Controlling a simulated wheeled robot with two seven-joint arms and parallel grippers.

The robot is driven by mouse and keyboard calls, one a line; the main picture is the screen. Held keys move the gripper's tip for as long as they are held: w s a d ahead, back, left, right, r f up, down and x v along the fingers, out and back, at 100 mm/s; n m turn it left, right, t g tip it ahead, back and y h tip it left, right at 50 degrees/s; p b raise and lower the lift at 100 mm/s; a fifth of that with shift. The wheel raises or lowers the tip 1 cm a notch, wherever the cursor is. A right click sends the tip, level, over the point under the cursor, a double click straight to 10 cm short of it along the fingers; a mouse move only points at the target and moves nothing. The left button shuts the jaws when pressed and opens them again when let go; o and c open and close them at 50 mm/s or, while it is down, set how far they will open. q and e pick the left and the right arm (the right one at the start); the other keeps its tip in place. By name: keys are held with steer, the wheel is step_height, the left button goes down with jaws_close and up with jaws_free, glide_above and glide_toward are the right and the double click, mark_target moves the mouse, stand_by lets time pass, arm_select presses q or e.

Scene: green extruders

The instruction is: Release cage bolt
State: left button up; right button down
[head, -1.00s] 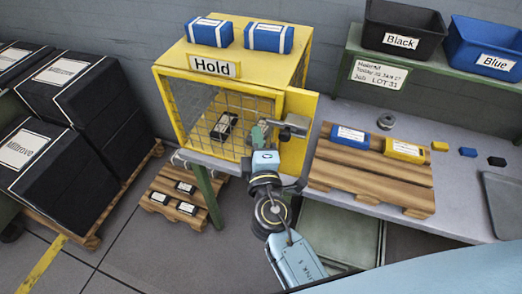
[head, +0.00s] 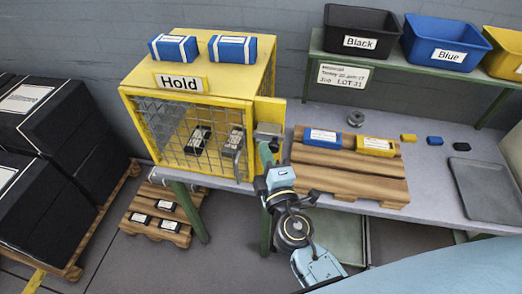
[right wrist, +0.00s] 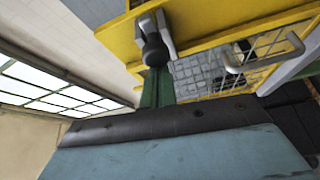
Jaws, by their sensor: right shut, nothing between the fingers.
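The yellow mesh cage (head: 127,93) marked "Hold" stands at the left end of the bench. Its grey bolt (head: 268,131) sits on the yellow plate at the cage's right front edge. In the right wrist view the bolt has a dark round knob (right wrist: 154,50) in a grey bracket. A grey door handle (head: 239,147) is left of the bolt, on the mesh front. My right gripper (head: 266,153), with green fingers, is shut and empty just below the bolt. In the wrist view its fingertips (right wrist: 157,75) are at the knob; I cannot tell whether they touch.
Dark labelled boxes (head: 199,139) are inside the cage, and two blue boxes (head: 173,48) lie on top. Right of the bolt, a wooden pallet (head: 350,184) carries a blue and a yellow box. Black and blue bins stand on the shelf behind. A grey tray (head: 487,190) lies at right.

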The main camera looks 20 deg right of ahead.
arm_select(q)
steer(key=shift+w, duration=0.4)
arm_select(e)
steer(key=shift+s+d, duration=0.2)
steer(key=shift+d, duration=0.05)
arm_select(q)
steer(key=shift+d, duration=0.1)
